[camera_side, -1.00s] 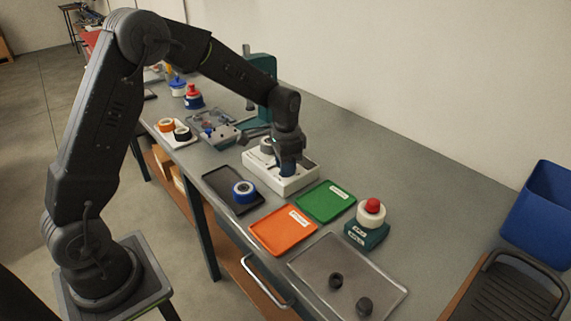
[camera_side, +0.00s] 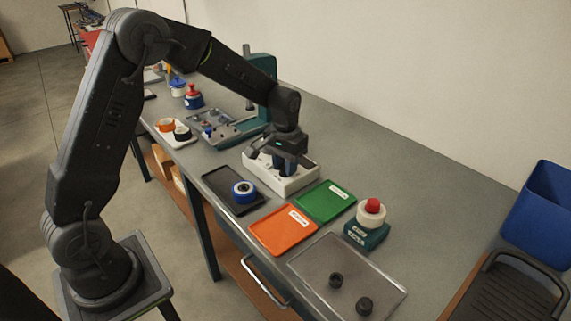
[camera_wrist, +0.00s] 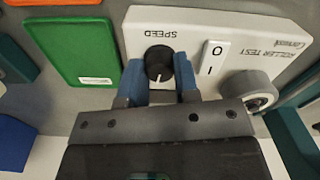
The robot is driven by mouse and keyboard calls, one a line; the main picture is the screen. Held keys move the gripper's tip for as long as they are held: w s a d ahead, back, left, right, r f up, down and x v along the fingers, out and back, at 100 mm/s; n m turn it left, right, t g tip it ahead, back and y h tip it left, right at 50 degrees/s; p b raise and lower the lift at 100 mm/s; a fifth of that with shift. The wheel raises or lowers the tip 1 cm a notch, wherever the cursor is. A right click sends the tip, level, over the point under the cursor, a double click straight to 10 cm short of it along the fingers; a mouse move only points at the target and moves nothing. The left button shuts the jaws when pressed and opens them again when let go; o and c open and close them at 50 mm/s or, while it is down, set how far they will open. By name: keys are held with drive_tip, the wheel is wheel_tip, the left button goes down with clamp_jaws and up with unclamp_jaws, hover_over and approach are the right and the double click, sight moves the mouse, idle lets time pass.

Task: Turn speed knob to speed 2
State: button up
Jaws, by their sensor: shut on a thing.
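The black speed knob (camera_wrist: 158,60) sits on the white roller test box (camera_wrist: 205,25), beside the upside-down word SPEED in the wrist view. A short pale mark shows on the knob's lower side; no speed numbers can be read. My gripper (camera_wrist: 160,78) has its two blue fingers on either side of the knob, shut on it. In the side view my gripper (camera_side: 284,171) points down over the white box (camera_side: 305,180) and hides the knob.
A white rocker switch (camera_wrist: 211,58) and a grey roller (camera_wrist: 250,90) are close to the knob. Green (camera_side: 326,201) and orange (camera_side: 283,231) trays, a dark tray with a blue ring (camera_side: 244,191), and a red-topped button (camera_side: 371,208) stand nearby.

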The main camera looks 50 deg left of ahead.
drive_tip(key=shift+n, duration=1)
drive_tip(key=o, duration=0.6)
drive_tip(key=shift+o, duration=0.2)
drive_tip(key=shift+r, duration=0.1)
wheel_tip(320, 180, up, 14)
